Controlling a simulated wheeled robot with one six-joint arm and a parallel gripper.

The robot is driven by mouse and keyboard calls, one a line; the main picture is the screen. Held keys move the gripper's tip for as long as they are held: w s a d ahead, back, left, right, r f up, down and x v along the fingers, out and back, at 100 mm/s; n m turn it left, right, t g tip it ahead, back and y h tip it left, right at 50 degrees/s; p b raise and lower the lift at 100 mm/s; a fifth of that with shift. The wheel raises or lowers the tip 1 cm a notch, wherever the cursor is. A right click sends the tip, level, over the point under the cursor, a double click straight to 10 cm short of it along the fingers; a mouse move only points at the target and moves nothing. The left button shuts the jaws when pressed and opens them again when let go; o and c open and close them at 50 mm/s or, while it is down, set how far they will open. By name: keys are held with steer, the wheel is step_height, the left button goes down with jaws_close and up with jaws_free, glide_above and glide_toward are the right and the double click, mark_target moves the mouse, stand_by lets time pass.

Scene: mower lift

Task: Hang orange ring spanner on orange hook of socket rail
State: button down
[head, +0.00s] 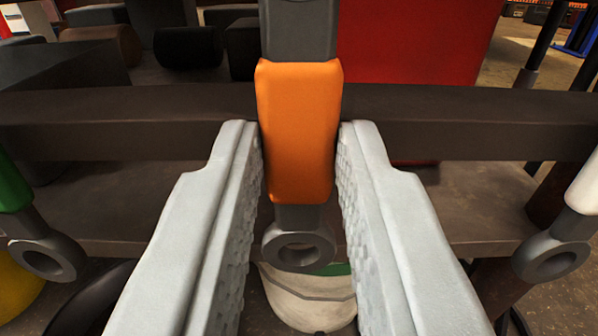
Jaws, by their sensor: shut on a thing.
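The orange ring spanner (299,120) stands upright in the middle of the head view. It has an orange grip, a dark grey upper shank that leaves the top of the picture, and a grey ring at its lower end. My gripper (299,135) is shut on the orange grip, one pale finger on each side. A dark horizontal bar (480,122) runs across behind the spanner; I cannot tell whether it is part of the socket rail. No orange hook shows, and the spanner's top end is out of view.
A green-handled spanner (14,190) at the left edge and a white-handled one (582,185) at the right edge hang ring down, apart from my fingers. A red panel (415,50) stands behind. A pale, green-edged object (310,300) lies below.

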stand_by(0.4)
steer(key=c, duration=1.2)
jaws_free()
steer(key=shift+o, duration=0.2)
